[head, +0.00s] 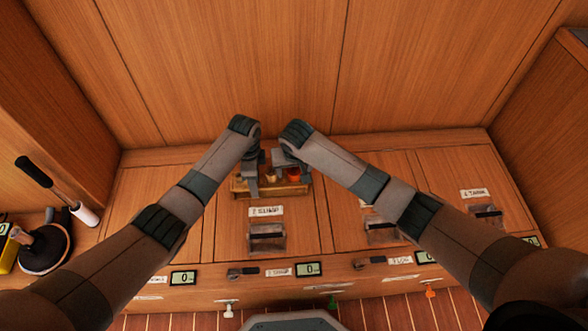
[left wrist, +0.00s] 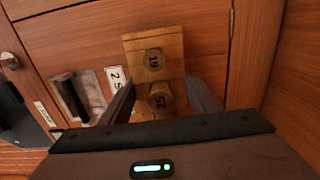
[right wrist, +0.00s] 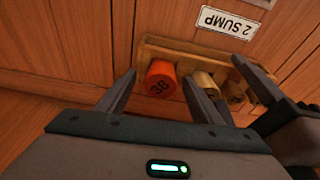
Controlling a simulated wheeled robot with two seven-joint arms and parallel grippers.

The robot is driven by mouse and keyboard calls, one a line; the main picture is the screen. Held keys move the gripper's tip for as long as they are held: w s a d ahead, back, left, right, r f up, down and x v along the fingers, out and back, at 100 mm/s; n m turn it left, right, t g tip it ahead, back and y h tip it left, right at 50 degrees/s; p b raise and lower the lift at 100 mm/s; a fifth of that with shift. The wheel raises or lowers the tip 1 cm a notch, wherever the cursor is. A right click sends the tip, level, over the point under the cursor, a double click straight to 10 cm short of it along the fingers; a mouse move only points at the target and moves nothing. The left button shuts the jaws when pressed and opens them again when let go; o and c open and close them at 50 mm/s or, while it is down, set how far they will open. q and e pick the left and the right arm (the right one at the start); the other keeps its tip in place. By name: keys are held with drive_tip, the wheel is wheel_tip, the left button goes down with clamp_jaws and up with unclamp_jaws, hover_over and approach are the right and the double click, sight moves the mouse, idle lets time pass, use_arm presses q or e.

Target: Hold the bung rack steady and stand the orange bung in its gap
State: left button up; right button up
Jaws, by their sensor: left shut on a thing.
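The wooden bung rack (right wrist: 190,55) lies on the counter; in the head view (head: 305,188) both grippers hide much of it. The orange bung (right wrist: 162,82), marked 38, stands upright at the rack's left end in the right wrist view. My right gripper (right wrist: 160,85) is open, a finger on either side of the orange bung with slight room. My left gripper (left wrist: 162,95) is shut on the rack, its fingers straddling it near the bung marked 25 (left wrist: 160,99). A bung marked 19 (left wrist: 153,60) stands beyond. A tan bung (right wrist: 205,82) stands beside the orange one.
A label reading 2 SUMP (head: 266,211) and a recessed hatch handle (head: 267,238) are in front of the rack. A wooden wall rises behind it.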

drive_tip(key=shift+o, duration=1.2)
use_arm(q)
drive_tip(key=shift+d, duration=0.1)
use_arm(e)
drive_tip(key=shift+a, duration=0.1)
drive_tip(key=shift+r, duration=0.1)
drive_tip(key=shift+a+r, duration=0.15)
drive_tip(key=shift+r, duration=0.55)
use_arm(q)
drive_tip(key=shift+s, duration=0.1)
use_arm(e)
drive_tip(key=shift+r, duration=1.75)
drive_tip(key=shift+d+r, duration=0.2)
drive_tip(key=shift+r, duration=0.8)
